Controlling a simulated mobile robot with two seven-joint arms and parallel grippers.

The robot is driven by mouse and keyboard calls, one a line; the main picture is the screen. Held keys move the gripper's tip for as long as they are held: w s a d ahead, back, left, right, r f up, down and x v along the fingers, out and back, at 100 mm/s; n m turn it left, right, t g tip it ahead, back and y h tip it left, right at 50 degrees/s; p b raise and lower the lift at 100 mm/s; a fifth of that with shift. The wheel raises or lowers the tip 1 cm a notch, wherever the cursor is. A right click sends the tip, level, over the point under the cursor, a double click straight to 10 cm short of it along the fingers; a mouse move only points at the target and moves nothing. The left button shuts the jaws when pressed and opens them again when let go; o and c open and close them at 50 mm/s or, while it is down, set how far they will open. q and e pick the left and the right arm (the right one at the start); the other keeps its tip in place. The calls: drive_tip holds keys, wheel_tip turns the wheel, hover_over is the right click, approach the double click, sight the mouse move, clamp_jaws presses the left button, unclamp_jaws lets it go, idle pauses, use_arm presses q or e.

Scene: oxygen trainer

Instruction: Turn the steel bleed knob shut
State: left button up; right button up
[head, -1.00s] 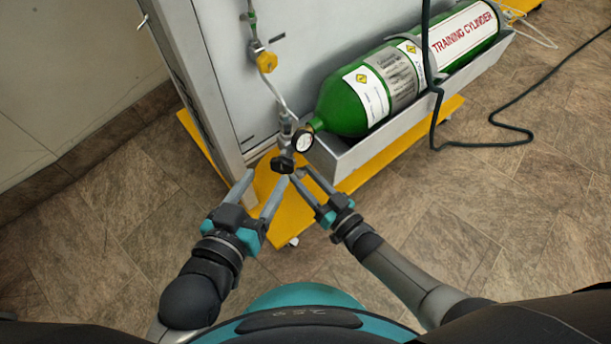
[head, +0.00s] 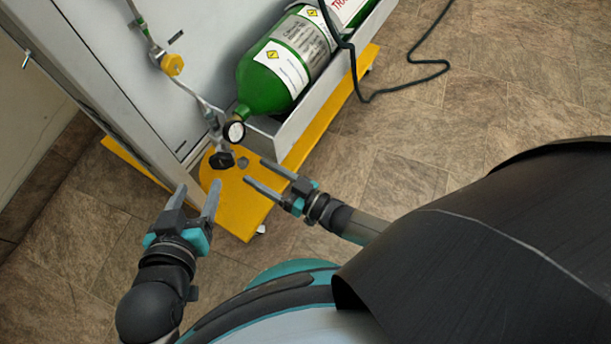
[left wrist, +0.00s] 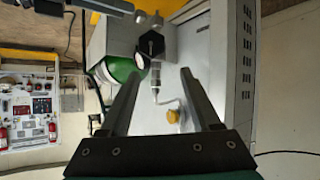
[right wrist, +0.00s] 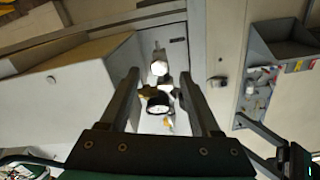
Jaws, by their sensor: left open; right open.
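A small grey round part (head: 243,162), which looks like the steel bleed knob, sits at the lower end of the pipework beside a black knob (head: 221,160). A bright round steel part (right wrist: 159,67) shows between the fingers in the right wrist view; I cannot tell if it is the same knob. My right gripper (head: 254,170) is open and empty, its tips just right of the grey part. My left gripper (head: 199,185) is open and empty, below and left of the black knob. In the left wrist view the black knob (left wrist: 151,43) shows beyond the fingertips.
A gauge (head: 234,131) sits just above the black knob. A yellow knob (head: 172,64) is higher on the line. The green cylinder (head: 279,72) lies in a grey trough on a yellow base (head: 236,208). A dark cable (head: 397,89) runs over the open floor to the right.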

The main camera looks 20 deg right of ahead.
use_arm(q)
drive_tip(key=s+a+g, duration=0.1)
drive_tip(key=a+g+y+p, duration=0.1)
drive_tip(key=a, duration=0.1)
drive_tip(key=s+a+g+y+p, duration=0.1)
drive_tip(key=shift+s+a+f+g, duration=0.25)
drive_tip(key=shift+s+f+g, duration=0.05)
drive_tip(key=shift+s+g, duration=0.1)
use_arm(e)
drive_tip(key=v, duration=1.1)
drive_tip(key=shift+s, duration=0.2)
use_arm(q)
drive_tip(key=shift+w, duration=0.1)
